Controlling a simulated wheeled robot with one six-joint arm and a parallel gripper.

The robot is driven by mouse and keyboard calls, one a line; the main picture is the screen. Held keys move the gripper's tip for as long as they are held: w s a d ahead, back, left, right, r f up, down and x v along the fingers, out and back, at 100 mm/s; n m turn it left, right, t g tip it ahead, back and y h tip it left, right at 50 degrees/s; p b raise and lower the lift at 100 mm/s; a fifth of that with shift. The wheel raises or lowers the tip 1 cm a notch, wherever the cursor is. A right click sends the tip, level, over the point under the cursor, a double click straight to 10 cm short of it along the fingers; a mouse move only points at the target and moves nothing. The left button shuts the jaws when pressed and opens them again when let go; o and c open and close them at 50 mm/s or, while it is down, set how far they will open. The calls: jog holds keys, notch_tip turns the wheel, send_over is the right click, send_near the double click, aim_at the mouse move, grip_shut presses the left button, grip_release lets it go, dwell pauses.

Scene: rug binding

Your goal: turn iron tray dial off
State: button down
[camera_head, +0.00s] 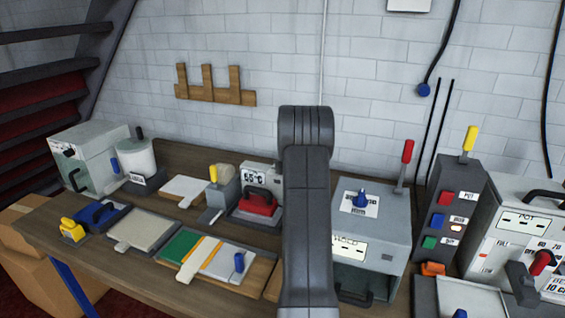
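The iron (258,203) with a red handle sits in a dark tray at the middle of the bench. A pale box (262,176) behind it carries a display that seems to read 55°C. My arm stands upright in front and covers the space just right of the tray. I cannot make out a dial on the iron tray; it may be hidden behind my arm. A blue knob (361,199) sits on a white label on top of the grey machine to the right, its label unreadable. My gripper is not in view.
The wooden bench (110,262) also holds a green and white board (205,255), a yellow-handled tool (73,230) and a white canister (136,158). At right, a button tower (451,212) and a lever panel (532,240) stand close together.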

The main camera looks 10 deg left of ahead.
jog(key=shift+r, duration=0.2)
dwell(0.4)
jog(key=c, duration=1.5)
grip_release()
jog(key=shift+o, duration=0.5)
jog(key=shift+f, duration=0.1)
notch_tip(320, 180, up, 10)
jog(key=shift+p, duration=0.35)
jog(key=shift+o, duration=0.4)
